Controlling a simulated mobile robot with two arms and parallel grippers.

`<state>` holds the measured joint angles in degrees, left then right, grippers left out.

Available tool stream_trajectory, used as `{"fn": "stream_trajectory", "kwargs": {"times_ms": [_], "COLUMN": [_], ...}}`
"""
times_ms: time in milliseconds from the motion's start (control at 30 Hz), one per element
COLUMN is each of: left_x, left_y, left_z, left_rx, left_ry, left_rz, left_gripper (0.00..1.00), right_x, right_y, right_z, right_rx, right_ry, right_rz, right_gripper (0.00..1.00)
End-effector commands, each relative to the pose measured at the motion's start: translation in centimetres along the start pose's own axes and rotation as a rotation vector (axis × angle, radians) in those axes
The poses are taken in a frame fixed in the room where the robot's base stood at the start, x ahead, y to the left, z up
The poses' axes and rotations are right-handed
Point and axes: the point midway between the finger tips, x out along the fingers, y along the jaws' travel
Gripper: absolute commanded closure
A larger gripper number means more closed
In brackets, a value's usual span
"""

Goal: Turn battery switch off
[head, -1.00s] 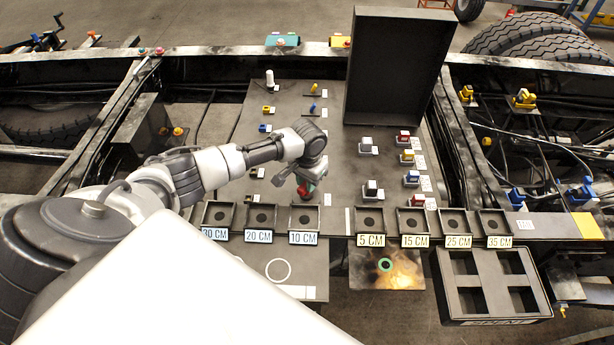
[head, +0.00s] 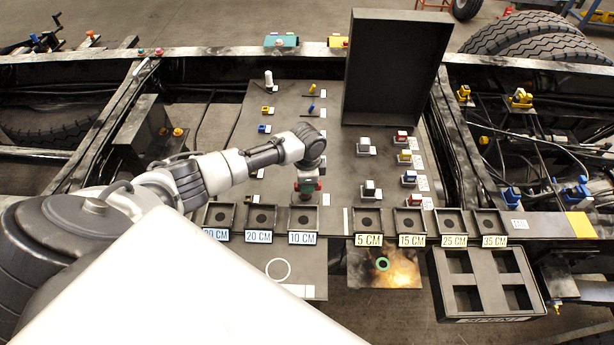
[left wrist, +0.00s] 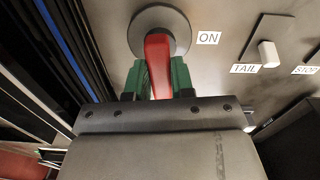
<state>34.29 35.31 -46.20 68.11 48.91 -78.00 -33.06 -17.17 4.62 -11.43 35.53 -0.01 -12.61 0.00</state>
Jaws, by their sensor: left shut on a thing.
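The battery switch is a red handle (left wrist: 157,55) on a round grey disc (left wrist: 181,30) in the left wrist view, beside a white ON label (left wrist: 208,38). The handle lies straight down the picture from the disc. My left gripper (left wrist: 157,78) is shut on the handle, with a green fingertip on each side of it. In the head view my left gripper (head: 307,186) points down at the panel, just behind the 10 CM tray, and hides most of the switch. My right gripper is not in view.
A small white toggle (left wrist: 268,53) sits by the TAIL label, right of the switch. Several open trays, including the 10 CM one (head: 302,229), line the panel's front edge. A tall dark open box (head: 398,65) stands behind. Colored connectors (head: 401,136) stand to the right.

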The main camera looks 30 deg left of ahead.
Motion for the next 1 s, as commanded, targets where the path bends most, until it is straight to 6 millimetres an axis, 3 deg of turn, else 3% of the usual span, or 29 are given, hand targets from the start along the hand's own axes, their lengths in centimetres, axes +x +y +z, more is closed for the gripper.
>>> {"fn": "stream_trajectory", "kwargs": {"times_ms": [300, 800, 833, 967, 1000], "left_x": [-0.23, -0.27, -0.28, -0.21, -0.19], "left_y": [-0.12, -0.15, -0.15, -0.1, -0.08], "left_z": [-0.11, -0.12, -0.12, -0.08, -0.07], "left_rx": [0.099, 0.116, 0.116, 0.115, 0.115], "left_ry": [0.005, 0.005, 0.005, 0.004, 0.004], "left_rz": [-0.004, -0.005, -0.006, -0.004, -0.004], "left_gripper": [1.0, 1.0, 0.72, 0.52, 0.51], "right_x": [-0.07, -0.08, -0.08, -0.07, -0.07], "right_y": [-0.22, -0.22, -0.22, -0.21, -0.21], "right_z": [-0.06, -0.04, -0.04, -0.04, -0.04], "right_rx": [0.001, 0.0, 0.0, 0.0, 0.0], "right_ry": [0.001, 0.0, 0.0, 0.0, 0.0], "right_rz": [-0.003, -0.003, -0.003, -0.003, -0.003], "right_gripper": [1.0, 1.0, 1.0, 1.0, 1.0]}}
